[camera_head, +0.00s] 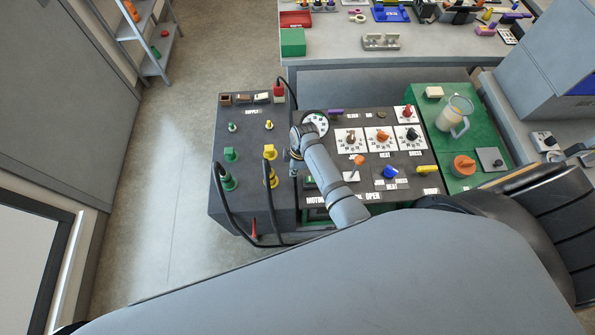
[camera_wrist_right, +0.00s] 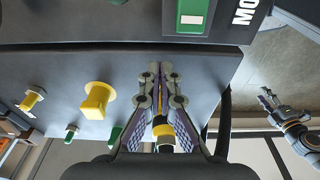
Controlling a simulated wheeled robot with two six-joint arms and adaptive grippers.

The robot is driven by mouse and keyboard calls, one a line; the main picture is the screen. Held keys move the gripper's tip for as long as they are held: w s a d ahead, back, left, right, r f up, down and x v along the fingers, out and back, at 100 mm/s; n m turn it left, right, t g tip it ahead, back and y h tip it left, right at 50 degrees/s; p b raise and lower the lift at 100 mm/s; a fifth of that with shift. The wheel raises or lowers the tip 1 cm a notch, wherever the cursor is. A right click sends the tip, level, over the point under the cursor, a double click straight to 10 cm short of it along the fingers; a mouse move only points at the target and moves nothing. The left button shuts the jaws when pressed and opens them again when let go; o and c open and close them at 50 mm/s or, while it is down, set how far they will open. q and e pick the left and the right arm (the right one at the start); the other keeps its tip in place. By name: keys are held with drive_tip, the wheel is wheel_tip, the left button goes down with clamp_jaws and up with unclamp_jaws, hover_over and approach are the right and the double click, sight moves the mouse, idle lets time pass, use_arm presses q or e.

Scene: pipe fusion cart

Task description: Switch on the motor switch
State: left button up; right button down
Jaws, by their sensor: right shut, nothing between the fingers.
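A second gripper, my left (camera_wrist_right: 268,97), is small at the right of that view, away from the panel. Its jaw opening is unclear.
The dark supply box (camera_head: 226,115) left of the panel carries green and yellow plugs and black cables. A yellow knob (camera_wrist_right: 97,100) stands near my right gripper. Dials (camera_head: 378,139) and a blue knob (camera_head: 390,172) sit right of my arm. A jug (camera_head: 455,115) stands on the green top.

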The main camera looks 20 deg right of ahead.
drive_tip(key=shift+w+a, duration=0.2)
drive_tip(key=shift+w, duration=0.1)
drive_tip(key=shift+w+a+f, duration=0.2)
drive_tip(key=shift+w+f, duration=0.05)
drive_tip(key=shift+f, duration=0.1)
drive_tip(key=shift+s+d, duration=0.15)
drive_tip(key=shift+d, duration=0.1)
drive_tip(key=shift+s+f+b, duration=0.1)
drive_tip(key=shift+f+b, duration=0.05)
drive_tip(key=shift+b, duration=0.15)
use_arm(q)
drive_tip(key=shift+w+f, duration=0.2)
drive_tip(key=shift+f, duration=0.15)
use_arm(e)
drive_tip(key=shift+f, duration=0.1)
use_arm(q)
drive_tip(key=shift+w+a+f, duration=0.15)
use_arm(e)
drive_tip(key=shift+a+f, duration=0.1)
drive_tip(key=shift+f, duration=0.1)
use_arm(q)
drive_tip(key=shift+f+b, duration=0.3)
drive_tip(key=shift+b, duration=0.15)
use_arm(e)
drive_tip(key=shift+f, duration=0.55)
